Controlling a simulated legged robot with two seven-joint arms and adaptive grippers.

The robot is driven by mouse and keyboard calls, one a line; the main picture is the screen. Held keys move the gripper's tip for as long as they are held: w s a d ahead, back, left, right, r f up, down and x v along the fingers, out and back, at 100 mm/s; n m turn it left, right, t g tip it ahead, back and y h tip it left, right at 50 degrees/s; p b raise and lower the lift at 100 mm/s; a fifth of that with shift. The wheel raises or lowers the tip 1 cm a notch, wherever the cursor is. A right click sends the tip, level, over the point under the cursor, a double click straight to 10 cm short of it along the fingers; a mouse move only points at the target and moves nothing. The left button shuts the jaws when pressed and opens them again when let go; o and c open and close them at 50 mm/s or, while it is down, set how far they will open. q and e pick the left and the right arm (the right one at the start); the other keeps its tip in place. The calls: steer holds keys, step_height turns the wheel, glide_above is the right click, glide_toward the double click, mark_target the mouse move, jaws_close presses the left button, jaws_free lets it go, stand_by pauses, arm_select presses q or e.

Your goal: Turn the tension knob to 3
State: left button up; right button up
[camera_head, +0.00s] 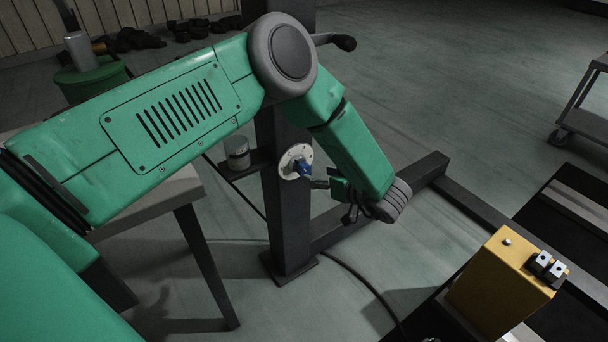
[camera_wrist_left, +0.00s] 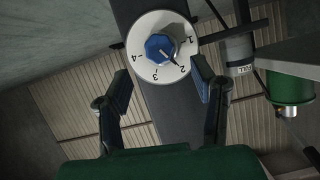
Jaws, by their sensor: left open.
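The tension knob is blue and sits on a round white dial (camera_head: 288,158) on a dark upright post; the knob (camera_head: 303,169) faces my left gripper. In the left wrist view the dial (camera_wrist_left: 142,65) carries the figures 1 to 4, and the knob (camera_wrist_left: 160,47) has a pointer that seems to lie close to the 2. My left gripper (camera_head: 330,188) is in front of the dial. In the wrist view its fingers (camera_wrist_left: 163,82) are spread wide and empty, one toward each side of the dial, with the knob beyond and between them. My right gripper is not in view.
The dark post (camera_head: 289,225) stands on a floor beam. A small shelf with a pale can (camera_head: 237,153) is left of the dial. A table (camera_head: 160,198) stands at left, a yellow box (camera_head: 496,285) at lower right. A black cable crosses the floor.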

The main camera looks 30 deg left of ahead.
mark_target(307, 170)
arm_select(q)
steer(key=b+x, duration=0.1)
steer(key=x, duration=0.3)
steer(key=shift+w+d, duration=0.1)
steer(key=shift+w, duration=0.1)
steer(key=x, duration=0.3)
steer(key=shift+s+a+f+b, duration=0.1)
steer(key=shift+a+b, duration=0.25)
steer(key=shift+b, duration=0.05)
steer(key=shift+a, duration=0.15)
steer(key=shift+d, duration=0.45)
steer(key=shift+c, duration=1.2)
steer(key=shift+d+r, duration=0.2)
steer(key=shift+r, duration=0.05)
steer(key=c, duration=0.9)
steer(key=shift+a, duration=0.3)
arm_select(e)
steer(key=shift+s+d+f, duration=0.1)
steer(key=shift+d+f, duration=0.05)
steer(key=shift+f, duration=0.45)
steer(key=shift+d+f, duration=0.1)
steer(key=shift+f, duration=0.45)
